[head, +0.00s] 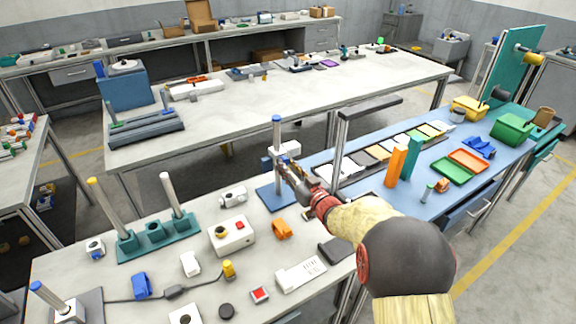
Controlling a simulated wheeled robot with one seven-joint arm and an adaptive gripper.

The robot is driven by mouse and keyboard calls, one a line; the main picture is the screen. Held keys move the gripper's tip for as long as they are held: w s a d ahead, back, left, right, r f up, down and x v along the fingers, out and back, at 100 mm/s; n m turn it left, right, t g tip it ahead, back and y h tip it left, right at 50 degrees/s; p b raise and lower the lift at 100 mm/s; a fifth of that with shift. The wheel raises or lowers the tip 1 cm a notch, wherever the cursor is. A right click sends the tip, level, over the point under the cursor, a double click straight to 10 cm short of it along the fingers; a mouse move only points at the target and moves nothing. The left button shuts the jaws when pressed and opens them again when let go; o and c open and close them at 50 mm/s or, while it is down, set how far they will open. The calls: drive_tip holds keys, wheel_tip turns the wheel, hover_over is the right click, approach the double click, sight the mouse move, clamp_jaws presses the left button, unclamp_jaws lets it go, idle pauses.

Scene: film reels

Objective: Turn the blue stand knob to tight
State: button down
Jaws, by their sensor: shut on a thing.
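The blue stand (269,198) has a flat blue base on the near bench and an upright grey post with a blue cap (277,119). A white clamp block (288,149) sits partway up the post. My gripper (280,168) is at the post just below this block, shut on what appears to be the stand's knob. The knob is mostly hidden by the fingers, and its turn position cannot be told. My arm comes in from the lower right.
A teal rack (158,238) with tall posts stands to the left. A white box with a red button (232,235) and an orange block (282,229) lie in front of the stand. A dark overhead frame (340,145) and a tray of coloured tiles are to the right.

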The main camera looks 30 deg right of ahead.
drive_tip(key=m+p, duration=0.2)
drive_tip(key=m, duration=0.1)
drive_tip(key=shift+r+m+p, duration=0.15)
drive_tip(key=shift+m+p, duration=0.2)
drive_tip(key=shift+m, duration=0.05)
drive_tip(key=shift+m+p, duration=0.9)
drive_tip(key=shift+m, duration=0.7)
drive_tip(key=c, duration=1.5)
unclamp_jaws()
drive_tip(key=shift+s, duration=0.1)
drive_tip(key=s, duration=1.1)
drive_tip(key=shift+s+d, duration=0.15)
drive_tip(key=shift+s, duration=0.25)
